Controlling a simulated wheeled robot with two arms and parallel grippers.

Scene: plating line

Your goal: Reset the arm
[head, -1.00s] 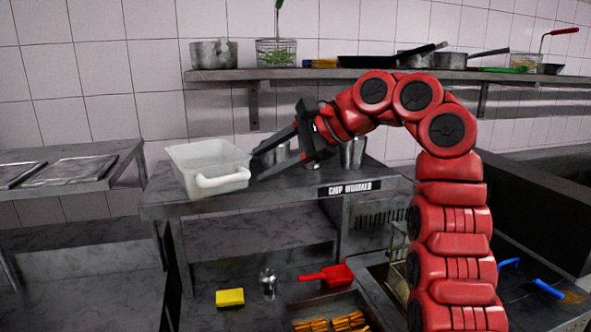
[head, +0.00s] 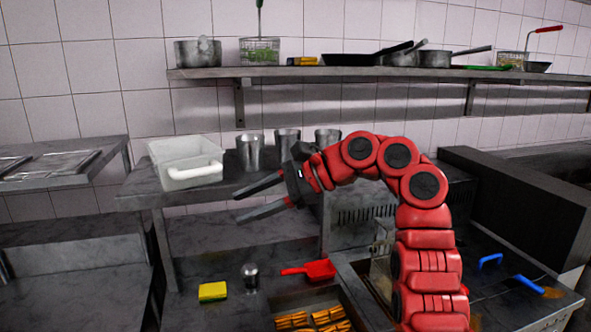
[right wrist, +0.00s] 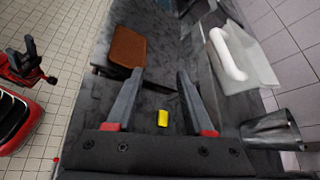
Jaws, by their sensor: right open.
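My right gripper (head: 238,206) comes in from the right on the red arm. Its two dark fingers are spread apart with nothing between them. They point left, in front of the counter and below the white container (head: 188,168). In the right wrist view, the open fingers (right wrist: 161,75) reach over the dark lower work surface, and a yellow sponge (right wrist: 166,118) shows between and beyond them. The white container also shows in the right wrist view (right wrist: 240,60), right of the fingers and apart from them. My left gripper is not seen in the head view.
Metal cups (head: 250,152) stand in a row on the counter, close behind my right gripper. Below are the yellow sponge (head: 213,291), a metal shaker (head: 250,277), a red scoop (head: 310,270) and a fries bin (head: 318,318). A wall shelf (head: 380,73) holding pans runs above.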

